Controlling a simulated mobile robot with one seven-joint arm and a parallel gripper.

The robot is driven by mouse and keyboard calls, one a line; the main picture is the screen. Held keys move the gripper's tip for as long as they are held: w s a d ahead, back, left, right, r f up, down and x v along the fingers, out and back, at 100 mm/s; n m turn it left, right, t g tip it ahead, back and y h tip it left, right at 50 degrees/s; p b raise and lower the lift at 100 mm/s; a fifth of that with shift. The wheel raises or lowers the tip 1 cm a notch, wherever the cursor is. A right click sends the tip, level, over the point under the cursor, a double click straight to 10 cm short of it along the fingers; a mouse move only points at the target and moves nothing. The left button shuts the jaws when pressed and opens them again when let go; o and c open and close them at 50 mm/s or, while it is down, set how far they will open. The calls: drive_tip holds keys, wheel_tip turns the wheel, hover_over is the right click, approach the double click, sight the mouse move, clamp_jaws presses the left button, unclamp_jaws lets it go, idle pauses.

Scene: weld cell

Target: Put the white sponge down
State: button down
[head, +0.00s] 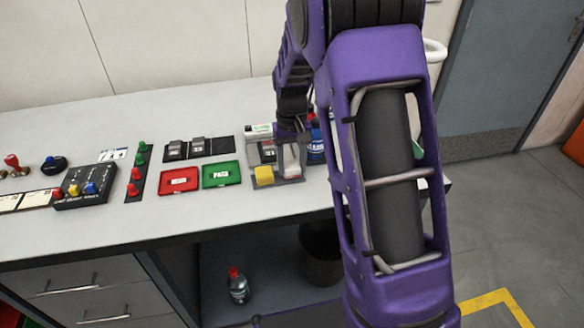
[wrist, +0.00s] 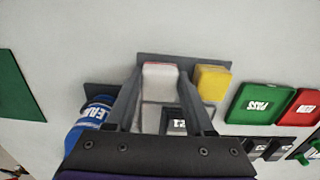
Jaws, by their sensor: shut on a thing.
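The white sponge (head: 291,158) sits upright in my gripper, at the right side of a grey compartment tray (head: 277,184). In the wrist view the white sponge (wrist: 160,82) is between the two fingers of my gripper (wrist: 160,98), which is shut on it. Its far end has a thin reddish edge. The sponge is over or in the tray compartment beside the yellow block (wrist: 211,82); I cannot tell whether it touches the tray floor. In the head view my arm hides part of the tray's surroundings.
A blue bottle (wrist: 95,112) stands close beside the tray. A green PASS tray (head: 221,174) and a red tray (head: 179,181) lie to the left. A black button box (head: 84,187) is further left. The bench front edge is clear.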

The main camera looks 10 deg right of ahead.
sight(292, 166)
drive_tip(key=shift+f, duration=0.35)
drive_tip(key=shift+f, duration=0.15)
drive_tip(key=shift+c, duration=1.4)
unclamp_jaws()
wheel_tip(292, 166, up, 12)
drive_tip(key=p, duration=0.1)
drive_tip(key=shift+r+p, duration=0.2)
drive_tip(key=shift+p, duration=0.1)
